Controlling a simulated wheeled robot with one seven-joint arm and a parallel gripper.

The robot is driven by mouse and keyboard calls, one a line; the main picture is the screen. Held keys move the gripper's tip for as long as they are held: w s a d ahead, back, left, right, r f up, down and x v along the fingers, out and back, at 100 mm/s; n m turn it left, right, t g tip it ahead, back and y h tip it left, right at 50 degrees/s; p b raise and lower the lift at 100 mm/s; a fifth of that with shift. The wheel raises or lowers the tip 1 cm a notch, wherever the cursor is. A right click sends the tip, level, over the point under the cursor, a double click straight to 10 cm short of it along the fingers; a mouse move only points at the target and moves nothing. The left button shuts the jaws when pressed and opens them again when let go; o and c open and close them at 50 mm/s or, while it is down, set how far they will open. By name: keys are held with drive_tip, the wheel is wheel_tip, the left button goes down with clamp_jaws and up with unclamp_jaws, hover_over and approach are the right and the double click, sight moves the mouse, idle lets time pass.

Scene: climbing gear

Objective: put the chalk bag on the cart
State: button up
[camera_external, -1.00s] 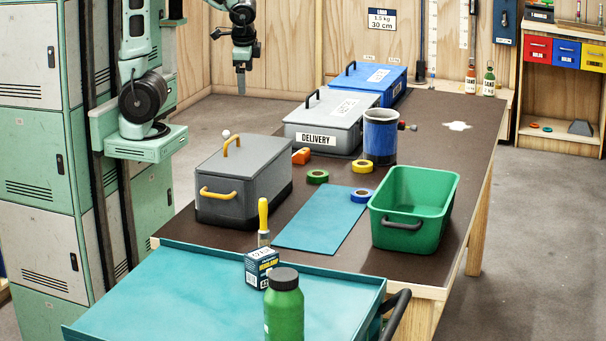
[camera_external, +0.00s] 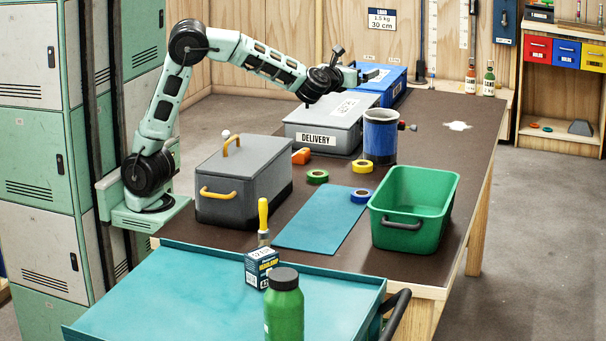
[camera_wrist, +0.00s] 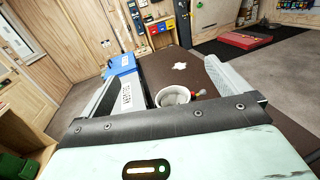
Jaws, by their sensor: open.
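The chalk bag (camera_external: 380,138) is a blue cylinder with a pale rim, upright on the dark workbench behind the yellow tape. In the wrist view its round pale opening (camera_wrist: 174,95) shows between my fingers, farther off. The cart (camera_external: 210,290) is the teal tray-topped one in the foreground. My gripper (camera_external: 368,75) is up near the blue box, above and beyond the chalk bag, and apart from it. In the wrist view my gripper (camera_wrist: 165,85) has its two fingers wide apart with nothing between them. The fingertips are hard to make out in the external view.
On the workbench stand a grey DELIVERY box (camera_external: 322,125), a blue box (camera_external: 383,85), a grey lidded box (camera_external: 243,182), a green bin (camera_external: 415,205) and tape rolls. The cart holds a green bottle (camera_external: 284,305), a small carton (camera_external: 262,268) and a yellow-handled brush (camera_external: 263,218).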

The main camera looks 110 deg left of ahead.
approach(373, 139)
drive_tip(key=shift+s+d+r, duration=0.15)
drive_tip(key=shift+d, duration=0.35)
drive_tip(key=shift+s+d+r, duration=0.1)
drive_tip(key=shift+d+r, duration=0.05)
drive_tip(key=shift+d, duration=0.35)
drive_tip(key=shift+a+f, duration=0.1)
drive_tip(key=shift+f, duration=0.15)
drive_tip(key=x, duration=1.1)
drive_tip(key=shift+w+a, duration=0.1)
drive_tip(key=shift+a, duration=0.25)
drive_tip(key=shift+x, duration=2.7)
drive_tip(key=shift+r, duration=0.2)
drive_tip(key=c, duration=0.8)
drive_tip(key=shift+o, duration=0.2)
